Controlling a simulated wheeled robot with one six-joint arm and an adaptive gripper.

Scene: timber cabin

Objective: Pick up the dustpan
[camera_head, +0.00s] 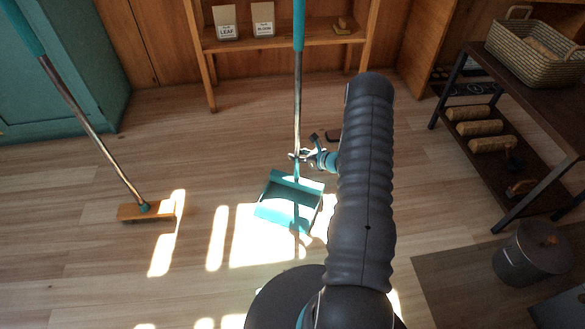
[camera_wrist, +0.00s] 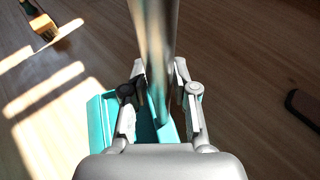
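The dustpan is a teal tray (camera_head: 289,203) on a long metal handle with a teal upper grip (camera_head: 299,25). Its handle stands nearly upright, and its pan appears to rest on the sunlit floor. My gripper (camera_head: 303,155) is at the lower handle, just above the pan. In the wrist view the metal handle (camera_wrist: 154,40) runs between the two fingers of my gripper (camera_wrist: 160,85), whose pads lie against both sides of it. Part of the teal pan (camera_wrist: 100,120) shows below, and my gripper body hides the rest.
A broom (camera_head: 147,210) stands at the left by a teal cabinet (camera_head: 60,70). A wooden shelf (camera_head: 280,42) with two labelled packets is behind. A dark rack (camera_head: 545,95) with a basket and a grey bin (camera_head: 530,255) stand right. A small dark object (camera_head: 333,136) lies near my gripper.

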